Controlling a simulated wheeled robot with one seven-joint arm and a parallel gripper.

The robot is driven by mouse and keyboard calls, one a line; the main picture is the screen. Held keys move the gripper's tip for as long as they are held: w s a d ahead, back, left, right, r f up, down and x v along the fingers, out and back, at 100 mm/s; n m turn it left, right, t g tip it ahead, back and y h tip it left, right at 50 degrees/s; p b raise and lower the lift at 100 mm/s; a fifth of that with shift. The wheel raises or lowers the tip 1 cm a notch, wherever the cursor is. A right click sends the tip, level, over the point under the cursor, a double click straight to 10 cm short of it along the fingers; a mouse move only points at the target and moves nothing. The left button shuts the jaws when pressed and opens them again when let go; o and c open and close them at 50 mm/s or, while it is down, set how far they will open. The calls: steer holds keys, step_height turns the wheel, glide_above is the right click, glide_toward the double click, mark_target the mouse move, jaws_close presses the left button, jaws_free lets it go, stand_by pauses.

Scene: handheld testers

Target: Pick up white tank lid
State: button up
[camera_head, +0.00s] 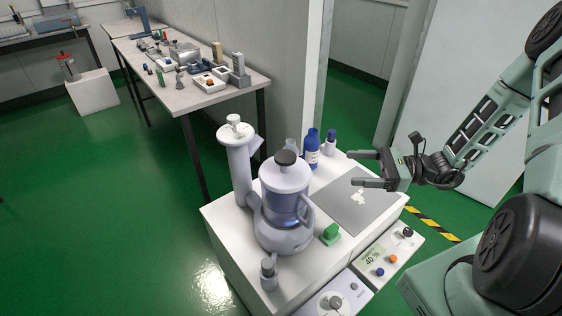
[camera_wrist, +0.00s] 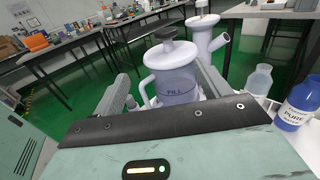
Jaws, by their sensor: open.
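The white tank lid (camera_head: 285,172) sits on top of a translucent tank (camera_head: 284,205) on the grey-white machine base, with a dark knob (camera_head: 286,157) at its top. My gripper (camera_head: 362,168) is open and empty, to the right of the lid and above the grey mat. In the wrist view its two fingers (camera_wrist: 165,90) stand either side of the tank's image, with the tank farther off; the lid is not touched.
A white column (camera_head: 239,170) rises left of the tank. Blue bottles (camera_head: 312,150) and a clear bottle stand behind. A green block (camera_head: 330,234) and a grey mat (camera_head: 345,215) with white pieces lie at right. A control box (camera_head: 388,255) is at the front right.

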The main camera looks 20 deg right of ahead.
mark_target(292, 162)
steer(key=shift+m+t, duration=0.3)
steer(key=x, duration=1.1)
steer(key=p+x, duration=0.1)
steer(key=x, duration=0.4)
steer(key=shift+w+a+f, duration=0.15)
steer(key=shift+w+f, duration=0.25)
steer(key=shift+w, duration=0.2)
steer(key=c, duration=1.1)
